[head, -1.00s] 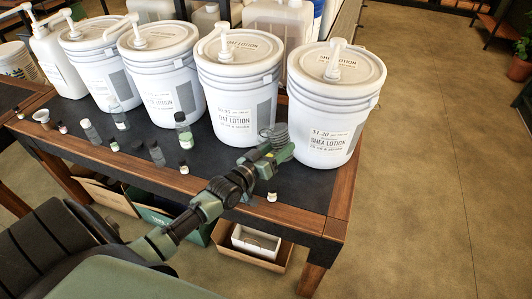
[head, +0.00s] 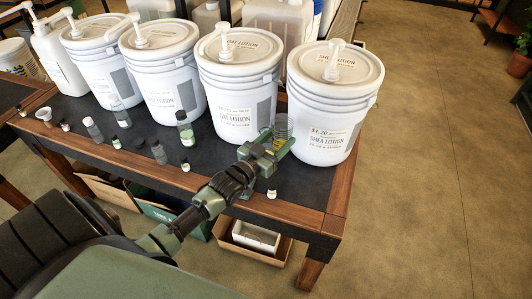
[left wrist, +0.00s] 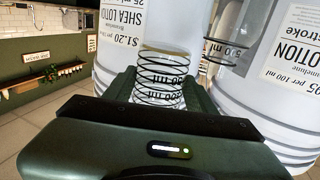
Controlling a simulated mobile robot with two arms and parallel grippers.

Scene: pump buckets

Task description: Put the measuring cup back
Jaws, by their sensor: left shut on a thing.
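The measuring cup (head: 281,126) is a clear cylinder with dark graduation rings. In the left wrist view the cup (left wrist: 160,75) stands between the two dark green fingers, its printed markings upside down in the picture. My left gripper (head: 278,149) is shut on it, over the dark table top in front of the gap between the two rightmost lotion buckets. The fingers hide the cup's lower part in the head view. I cannot tell whether its base touches the table. My right gripper is not in view.
White pump buckets, including the rightmost one (head: 330,105) and its neighbour (head: 235,90), stand close behind the gripper. A dark bottle (head: 185,128) and several small bottles stand to the left. A small vial (head: 272,193) is near the front edge (head: 285,228).

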